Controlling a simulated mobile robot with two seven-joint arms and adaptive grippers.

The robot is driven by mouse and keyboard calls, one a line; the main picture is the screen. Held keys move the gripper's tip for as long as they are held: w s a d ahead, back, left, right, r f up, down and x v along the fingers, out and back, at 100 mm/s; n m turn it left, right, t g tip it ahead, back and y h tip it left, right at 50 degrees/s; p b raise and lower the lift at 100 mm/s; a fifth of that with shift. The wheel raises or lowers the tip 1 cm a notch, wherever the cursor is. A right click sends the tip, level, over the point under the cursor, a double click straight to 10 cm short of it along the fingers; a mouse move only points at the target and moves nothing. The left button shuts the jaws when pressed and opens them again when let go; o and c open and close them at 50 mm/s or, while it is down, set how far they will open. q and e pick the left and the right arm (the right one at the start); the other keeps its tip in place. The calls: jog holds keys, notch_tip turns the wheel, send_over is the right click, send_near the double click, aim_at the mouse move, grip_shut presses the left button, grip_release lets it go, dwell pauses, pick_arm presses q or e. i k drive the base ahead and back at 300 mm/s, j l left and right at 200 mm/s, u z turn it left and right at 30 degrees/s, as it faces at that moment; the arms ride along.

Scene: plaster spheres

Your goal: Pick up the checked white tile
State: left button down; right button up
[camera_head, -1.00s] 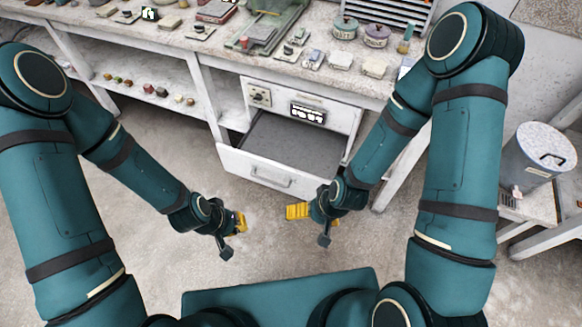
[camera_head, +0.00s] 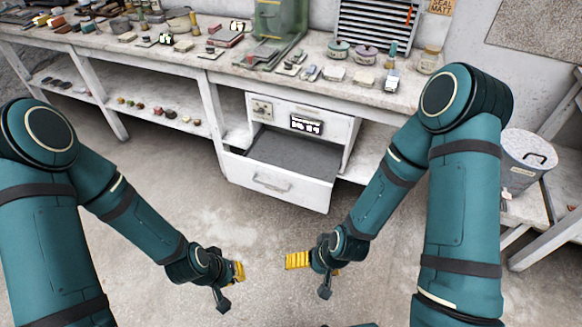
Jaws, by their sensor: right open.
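I cannot pick out the checked white tile for certain. Small pieces with a black-and-white pattern show on the workbench (camera_head: 222,66): one patterned piece (camera_head: 166,39) at the left and another patterned piece (camera_head: 237,26) further right. Both are too small to read clearly. My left gripper (camera_head: 239,271), with yellow fingers, hangs low over the floor, and its jaw opening cannot be made out. My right gripper (camera_head: 298,261) is open, also low over the floor and in front of the drawer. Both grippers are well apart from the workbench top.
An open drawer (camera_head: 275,186) with a bare dark floor juts out below the workbench. A black-and-white patterned panel (camera_head: 306,124) is on the unit above it.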

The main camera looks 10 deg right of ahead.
aim_at(330, 72)
jog(key=u, duration=0.35)
jog(key=l+u, duration=0.2)
jog(key=u, duration=0.15)
jog(key=l+u, duration=0.25)
jog(key=u, duration=0.15)
jog(key=l+u, duration=0.2)
jog(key=u, duration=0.15)
jog(key=k+l+u, duration=0.2)
jog(key=l+u, duration=0.15)
jog(key=l, duration=0.25)
jog(key=k+l+u, duration=0.2)
jog(key=k+l, duration=0.15)
jog(key=l, duration=0.2)
jog(key=k+l+u, duration=0.15)
jog(key=l, duration=0.15)
jog(key=k+l, duration=0.15)
jog(key=l, duration=0.15)
